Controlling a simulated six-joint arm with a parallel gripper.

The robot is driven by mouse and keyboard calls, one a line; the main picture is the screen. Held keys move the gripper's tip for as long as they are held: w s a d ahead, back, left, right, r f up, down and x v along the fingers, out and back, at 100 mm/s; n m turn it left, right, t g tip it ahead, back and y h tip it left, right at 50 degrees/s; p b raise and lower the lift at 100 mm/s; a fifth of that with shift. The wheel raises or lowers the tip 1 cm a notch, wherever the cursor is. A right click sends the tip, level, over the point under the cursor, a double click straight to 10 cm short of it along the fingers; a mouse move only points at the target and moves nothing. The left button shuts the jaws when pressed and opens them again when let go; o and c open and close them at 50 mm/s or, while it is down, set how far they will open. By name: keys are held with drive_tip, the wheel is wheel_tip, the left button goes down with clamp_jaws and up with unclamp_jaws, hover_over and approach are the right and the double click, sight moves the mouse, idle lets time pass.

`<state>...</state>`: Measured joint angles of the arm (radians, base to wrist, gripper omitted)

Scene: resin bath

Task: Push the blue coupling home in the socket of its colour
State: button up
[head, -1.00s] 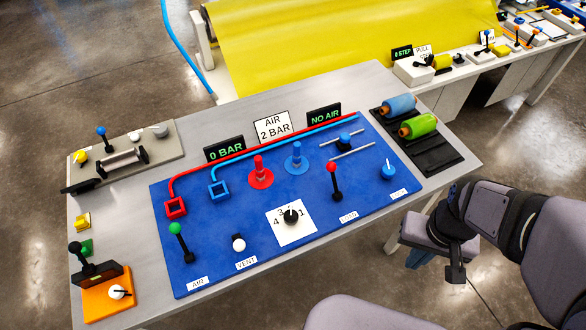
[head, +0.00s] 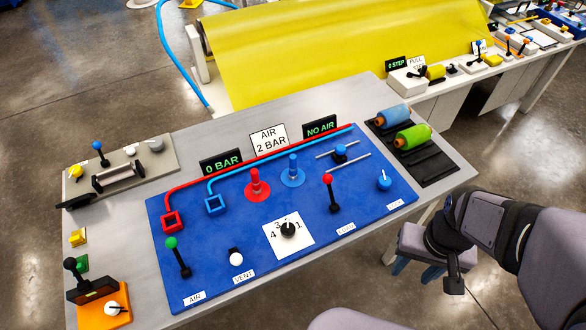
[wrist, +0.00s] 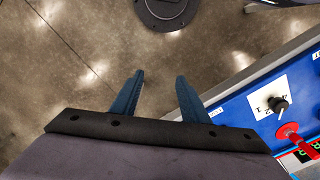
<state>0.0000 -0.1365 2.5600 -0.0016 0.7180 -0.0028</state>
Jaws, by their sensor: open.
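The blue coupling (head: 293,172) stands upright on its round blue flange on the blue panel (head: 330,225), right of the red coupling (head: 256,187). The blue square socket (head: 215,204) is at the end of the blue pipe, to the left of both couplings. The red square socket (head: 173,221) is beside it at the end of the red pipe. My gripper shows in the wrist view (wrist: 158,95), with its two blue fingers apart and nothing between them. It is over the floor, off the front edge of the bench. In the head view its fingers are partly hidden by my arm.
Signs reading "0 BAR" (head: 221,162), "AIR 2 BAR" (head: 269,139) and "NO AIR" (head: 320,127) stand behind the pipes. A green-knobbed lever (head: 178,258), a dial (head: 288,229) and a red-knobbed lever (head: 330,193) rise from the panel. Blue and green rolls (head: 413,137) lie at right.

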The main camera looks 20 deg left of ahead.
drive_tip(key=w+a+r+p, duration=0.1)
drive_tip(key=w+a+r, duration=0.25)
drive_tip(key=w, duration=0.35)
wheel_tip(320, 180, up, 2)
drive_tip(key=m+p, duration=0.2)
drive_tip(key=p, duration=0.2)
hover_over(293, 157)
drive_tip(key=shift+s+d+r, duration=0.15)
drive_tip(key=shift+s+a, duration=0.1)
drive_tip(key=shift+a, duration=0.3)
drive_tip(key=shift+w+d+f+p, duration=0.15)
drive_tip(key=shift+f+p, duration=0.8)
drive_tip(key=shift+f, duration=0.9)
drive_tip(key=shift+w+d+f+p, duration=0.15)
drive_tip(key=shift+f+p, duration=0.8)
drive_tip(key=shift+f, duration=0.9)
drive_tip(key=shift+a, duration=0.1)
clamp_jaws()
